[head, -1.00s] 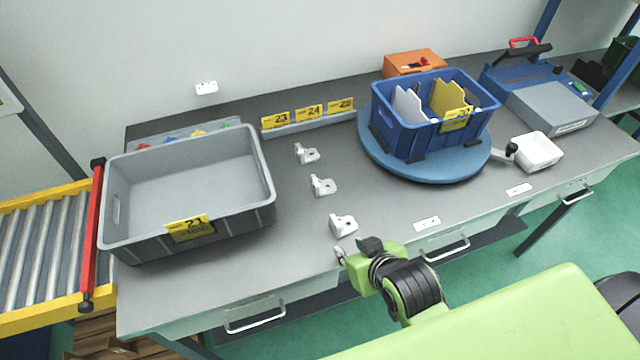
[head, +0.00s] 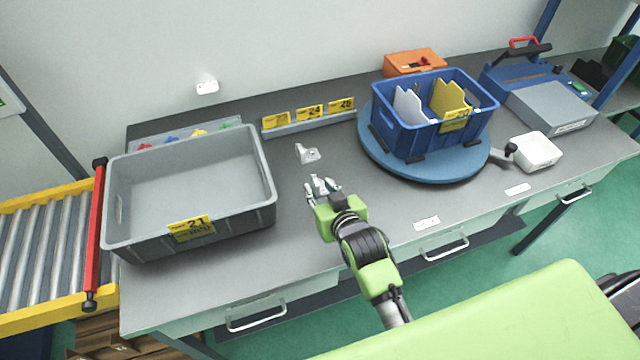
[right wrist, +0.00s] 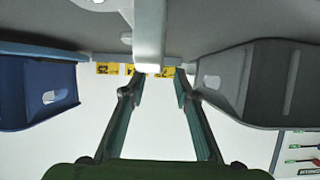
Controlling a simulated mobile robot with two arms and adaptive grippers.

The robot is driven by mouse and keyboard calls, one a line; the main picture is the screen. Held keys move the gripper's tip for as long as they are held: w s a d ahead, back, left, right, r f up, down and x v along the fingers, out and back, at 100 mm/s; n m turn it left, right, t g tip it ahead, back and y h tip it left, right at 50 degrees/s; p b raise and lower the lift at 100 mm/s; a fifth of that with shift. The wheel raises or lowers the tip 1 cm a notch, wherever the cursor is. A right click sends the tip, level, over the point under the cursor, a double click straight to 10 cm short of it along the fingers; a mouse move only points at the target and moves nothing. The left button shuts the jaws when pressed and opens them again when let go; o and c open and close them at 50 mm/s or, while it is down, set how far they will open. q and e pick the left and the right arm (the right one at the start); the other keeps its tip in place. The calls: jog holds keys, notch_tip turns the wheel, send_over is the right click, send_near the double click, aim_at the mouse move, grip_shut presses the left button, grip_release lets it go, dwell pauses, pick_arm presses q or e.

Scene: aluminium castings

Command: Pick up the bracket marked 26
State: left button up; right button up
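I cannot read a number 26 on any bracket. A pale metal bracket (head: 307,153) lies alone on the table, behind my right gripper. A second bracket is at my right gripper (head: 322,187), mostly covered by its fingers in the head view. In the right wrist view my right gripper (right wrist: 156,86) is open, its two fingers apart. A pale bracket (right wrist: 150,35) shows large and close there, beyond and between the fingertips, with no finger clearly touching it. The front bracket's spot is hidden by my right wrist. My left gripper is not in view.
A grey bin marked 21 (head: 190,247) stands left. Cards 23, 24 and 25 sit on a rail (head: 310,125) behind.

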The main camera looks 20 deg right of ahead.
aim_at(317, 183)
jog(key=shift+w+f, duration=0.1)
jog(key=shift+w, duration=0.35)
jog(key=shift+p+x, duration=0.75)
jog(key=shift+x, duration=1.55)
jog(key=shift+d, duration=0.15)
grip_shut()
